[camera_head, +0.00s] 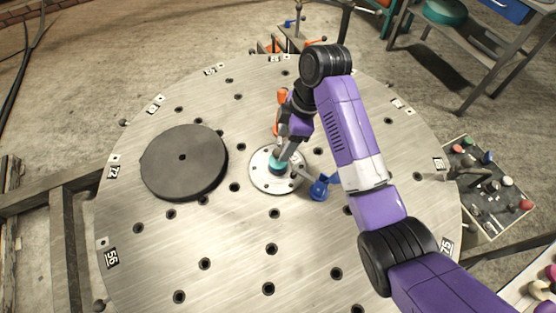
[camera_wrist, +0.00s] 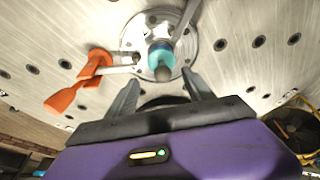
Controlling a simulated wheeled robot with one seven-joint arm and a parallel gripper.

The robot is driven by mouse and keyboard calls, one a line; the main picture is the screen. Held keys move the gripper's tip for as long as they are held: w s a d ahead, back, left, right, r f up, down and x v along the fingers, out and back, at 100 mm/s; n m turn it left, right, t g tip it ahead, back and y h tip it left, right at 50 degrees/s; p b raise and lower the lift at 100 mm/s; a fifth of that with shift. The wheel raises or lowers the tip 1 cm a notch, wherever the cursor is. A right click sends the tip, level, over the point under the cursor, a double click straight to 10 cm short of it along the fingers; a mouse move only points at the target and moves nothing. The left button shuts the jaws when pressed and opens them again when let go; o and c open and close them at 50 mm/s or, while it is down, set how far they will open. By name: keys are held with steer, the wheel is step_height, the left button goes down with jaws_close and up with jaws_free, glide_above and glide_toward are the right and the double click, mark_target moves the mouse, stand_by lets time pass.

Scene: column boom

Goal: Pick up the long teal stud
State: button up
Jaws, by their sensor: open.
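The teal stud (camera_head: 277,168) stands at the middle of a bright round flange (camera_head: 259,181) on the round metal table. In the wrist view the stud (camera_wrist: 161,56) shows its teal side and a darker rounded end facing the camera, just beyond the fingertips. My gripper (camera_wrist: 160,82) is open and empty, one finger on each side of the line to the stud. In the head view my gripper (camera_head: 284,150) is over the flange and partly covers the stud. I cannot tell the exact gap between fingertips and stud.
An orange-handled clamp (camera_wrist: 88,75) lies left of the stud in the wrist view. A blue-handled one (camera_head: 321,187) lies close right of the flange in the head view. A thick black disc (camera_head: 184,162) rests on the table's left. The front of the table is clear.

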steer(key=shift+s+f, duration=0.15)
steer(key=shift+f, duration=0.25)
steer(key=shift+p+x, duration=0.4)
steer(key=shift+x, duration=3.15)
steer(key=c, duration=1.3)
steer(key=shift+r, duration=0.15)
step_height(320, 180, up, 20)
steer(key=p, duration=0.4)
